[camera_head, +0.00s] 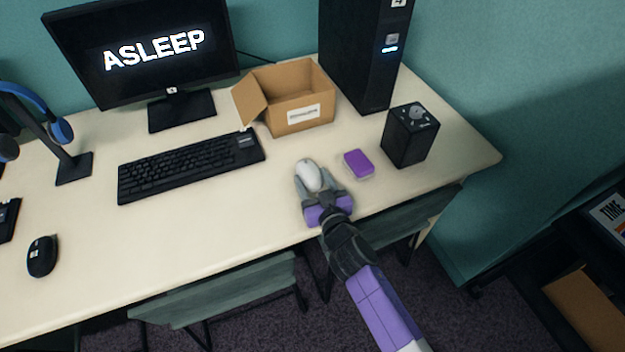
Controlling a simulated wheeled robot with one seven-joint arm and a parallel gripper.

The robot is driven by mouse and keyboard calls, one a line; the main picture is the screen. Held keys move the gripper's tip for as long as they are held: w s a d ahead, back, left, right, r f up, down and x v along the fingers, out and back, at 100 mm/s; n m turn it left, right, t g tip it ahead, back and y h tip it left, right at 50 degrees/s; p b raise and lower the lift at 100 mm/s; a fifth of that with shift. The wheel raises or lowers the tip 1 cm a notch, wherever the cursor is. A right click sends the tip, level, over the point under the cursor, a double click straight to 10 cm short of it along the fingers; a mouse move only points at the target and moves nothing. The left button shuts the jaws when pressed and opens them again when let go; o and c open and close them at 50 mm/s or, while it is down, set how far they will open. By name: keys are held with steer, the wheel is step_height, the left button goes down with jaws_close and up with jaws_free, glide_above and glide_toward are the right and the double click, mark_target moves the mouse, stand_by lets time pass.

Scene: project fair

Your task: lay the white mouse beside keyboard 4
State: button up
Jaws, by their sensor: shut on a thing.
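The white mouse (309,174) is between the fingers of my gripper (311,180), which is shut on it. Mouse and gripper are at or just above the desk top, right of the black keyboard (190,166); I cannot tell whether the mouse touches the desk. A clear gap lies between the mouse and the keyboard's right end. The keyboard carries a small label at its top right, too small to read. The monitor (150,50) behind the keyboard reads "ASLEEP".
An open cardboard box (290,98) stands behind the mouse. A purple sponge-like block (359,164) lies close right of my gripper. A black cube (409,135) and a black computer tower (362,50) labelled 4 stand further right. A black mouse (42,256) and headphone stand (73,167) are left.

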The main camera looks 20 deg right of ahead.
steer(key=o, duration=1.4)
steer(key=shift+f, duration=0.1)
steer(key=shift+r, duration=0.25)
steer(key=shift+s+f, duration=0.1)
steer(key=shift+s, duration=0.25)
steer(key=s, duration=0.3)
steer(key=s+r, duration=0.1)
steer(key=s, duration=0.7)
steer(key=shift+s+a+r+b, duration=0.1)
steer(key=shift+a+r+b, duration=0.2)
steer(key=shift+r+b, duration=0.1)
